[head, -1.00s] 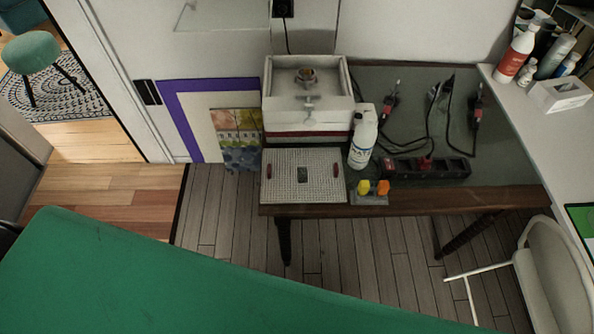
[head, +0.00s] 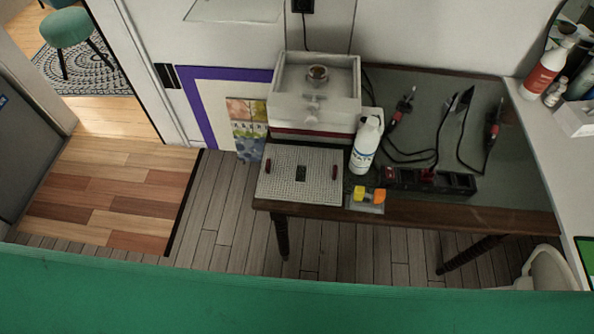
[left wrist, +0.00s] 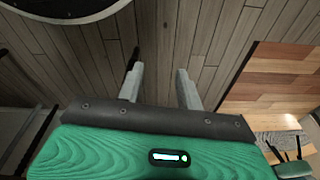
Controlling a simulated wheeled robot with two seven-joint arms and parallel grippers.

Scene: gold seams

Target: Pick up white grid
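The white grid (head: 275,187) lies flat at the front left of the dark table in the head view. It is a pale perforated panel with a red handle at its left and right sides and a small dark patch in the middle. Neither gripper shows in the head view. In the left wrist view my left gripper (left wrist: 160,86) has its two grey fingers spread apart. Nothing is between them except the view of the plank floor. The grid does not show in the left wrist view.
Behind the grid stands a white box (head: 283,108). A white bottle (head: 366,146), yellow and orange pieces (head: 369,194) and a power strip (head: 440,181) with cables are to its right. A white chair (head: 552,272) is at right. Floor in front of the table (head: 400,207) is clear.

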